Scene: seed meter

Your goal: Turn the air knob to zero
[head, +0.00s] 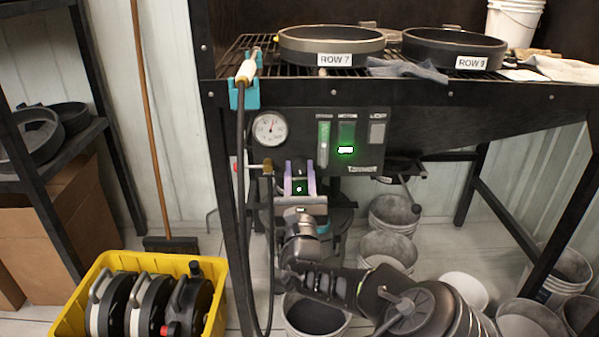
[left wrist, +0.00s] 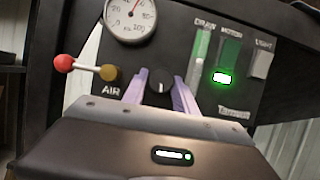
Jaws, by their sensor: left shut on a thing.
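The air knob (left wrist: 160,88) is a small black dial with a white mark pointing about straight up. It shows in the left wrist view on the dark control panel (head: 365,160), right of the "AIR" label. My left gripper (head: 299,170) has purple fingers, one on each side of the knob, and is shut on it. The round white gauge (head: 269,129) is above and left of the knob. Its red needle points up and slightly right in the left wrist view (left wrist: 130,15). My right gripper is not in view.
A red-ended lever with a brass fitting (left wrist: 108,73) sits left of the knob. A black hose (head: 241,190) hangs along the left table leg. A green-lit switch (head: 346,149) is to the right. A yellow crate (head: 215,318) and several buckets stand on the floor.

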